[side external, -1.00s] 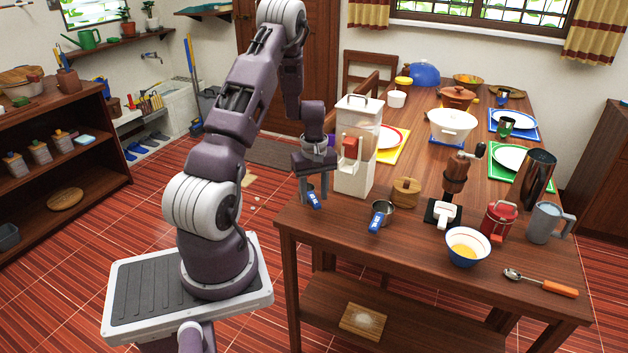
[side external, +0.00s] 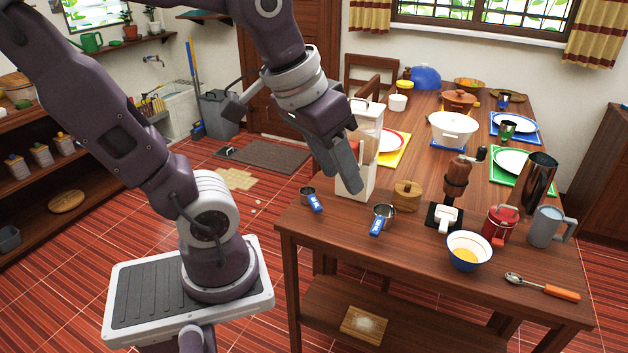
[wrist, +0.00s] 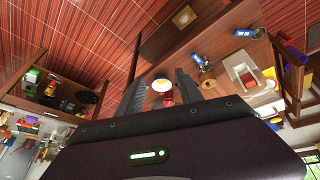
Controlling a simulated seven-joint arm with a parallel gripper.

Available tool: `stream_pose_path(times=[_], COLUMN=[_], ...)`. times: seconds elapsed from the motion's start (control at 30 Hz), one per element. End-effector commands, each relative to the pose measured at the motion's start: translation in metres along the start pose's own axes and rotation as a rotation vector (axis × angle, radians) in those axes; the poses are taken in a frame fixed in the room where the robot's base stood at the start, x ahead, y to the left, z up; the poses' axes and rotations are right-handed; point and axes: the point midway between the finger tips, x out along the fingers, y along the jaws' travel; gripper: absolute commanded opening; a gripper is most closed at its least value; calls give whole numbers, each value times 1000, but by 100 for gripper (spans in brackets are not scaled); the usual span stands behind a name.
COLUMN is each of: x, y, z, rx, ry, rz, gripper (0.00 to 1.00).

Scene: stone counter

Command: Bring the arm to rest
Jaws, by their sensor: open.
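My gripper (side external: 343,186) is raised in front of the tall white dispenser (side external: 368,150) and partly hides it in the side view. In the wrist view my gripper (wrist: 162,78) has its two dark fingers apart with nothing held between them. A metal measuring cup with a blue handle (side external: 308,198) stands at the table's left corner, clear of the gripper. A second blue-handled cup (side external: 383,216) stands to its right. My arm is bent, with its elbow up and to the left.
The wooden table (side external: 330,240) holds a round wooden container (side external: 407,196), a grinder (side external: 456,180), a blue-rimmed bowl (side external: 469,251), a red canister (side external: 499,222), a grey mug (side external: 546,224) and an orange-handled spoon (side external: 541,286). Open floor lies left of the table.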

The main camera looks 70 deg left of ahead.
Motion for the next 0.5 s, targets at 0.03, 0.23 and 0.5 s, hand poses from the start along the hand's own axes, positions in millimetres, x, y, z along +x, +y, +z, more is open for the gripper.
stream_pose_path(times=[0.03,0.23,0.5], x=[-8,-16,-16], y=[7,12,12], z=[18,47,46], rx=[90,234,230], ry=[34,78,78], rz=[12,20,19], gripper=[43,43,43])
